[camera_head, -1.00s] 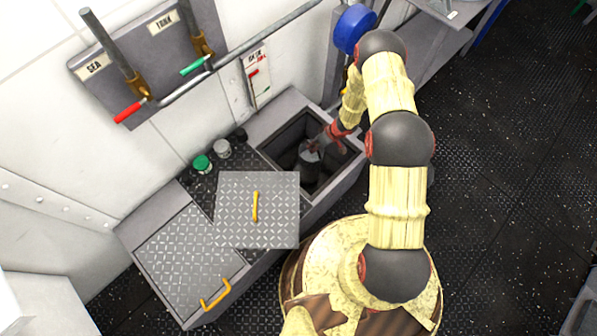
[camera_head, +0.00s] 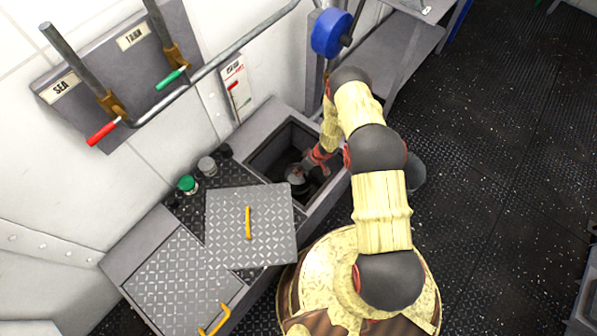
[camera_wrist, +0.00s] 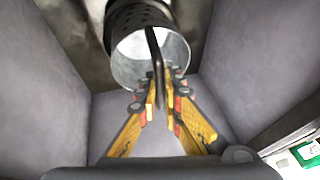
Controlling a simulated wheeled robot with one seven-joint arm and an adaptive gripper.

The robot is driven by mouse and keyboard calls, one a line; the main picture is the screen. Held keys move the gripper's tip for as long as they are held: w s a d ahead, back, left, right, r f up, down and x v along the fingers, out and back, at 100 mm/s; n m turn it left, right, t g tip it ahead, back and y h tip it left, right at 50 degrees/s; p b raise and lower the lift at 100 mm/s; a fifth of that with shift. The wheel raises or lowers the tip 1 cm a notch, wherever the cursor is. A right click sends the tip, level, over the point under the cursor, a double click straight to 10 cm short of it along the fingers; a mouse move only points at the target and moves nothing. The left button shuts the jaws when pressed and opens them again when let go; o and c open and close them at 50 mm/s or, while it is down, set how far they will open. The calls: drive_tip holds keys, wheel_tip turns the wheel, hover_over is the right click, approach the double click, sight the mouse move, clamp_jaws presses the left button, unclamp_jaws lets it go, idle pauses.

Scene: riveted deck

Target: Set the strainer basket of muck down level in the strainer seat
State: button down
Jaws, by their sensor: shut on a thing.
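The strainer basket (camera_wrist: 126,24) is a grey perforated cylinder with a pale inner rim and a dark bail handle (camera_wrist: 156,65). My gripper (camera_wrist: 161,84) is shut on that handle in the wrist view, with the basket hanging beyond its fingertips. In the head view the basket (camera_head: 297,178) and my gripper (camera_head: 311,166) are inside the open well (camera_head: 273,151) in the deck box. The muck cannot be made out. The strainer seat is not clearly visible, and I cannot tell whether the basket touches anything below it.
Grey walls (camera_wrist: 50,110) close in around my gripper. A loose chequered plate with a yellow handle (camera_head: 270,215) lies beside the well. Green (camera_head: 187,184) and grey (camera_head: 207,166) capped items stand left of it. SEA and TANK levers (camera_head: 165,40) and a blue wheel (camera_head: 330,33) are above.

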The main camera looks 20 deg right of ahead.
drive_tip(key=shift+w, duration=0.1)
drive_tip(key=shift+f, duration=0.1)
drive_tip(key=c, duration=2)
unclamp_jaws()
drive_tip(key=shift+o, duration=0.2)
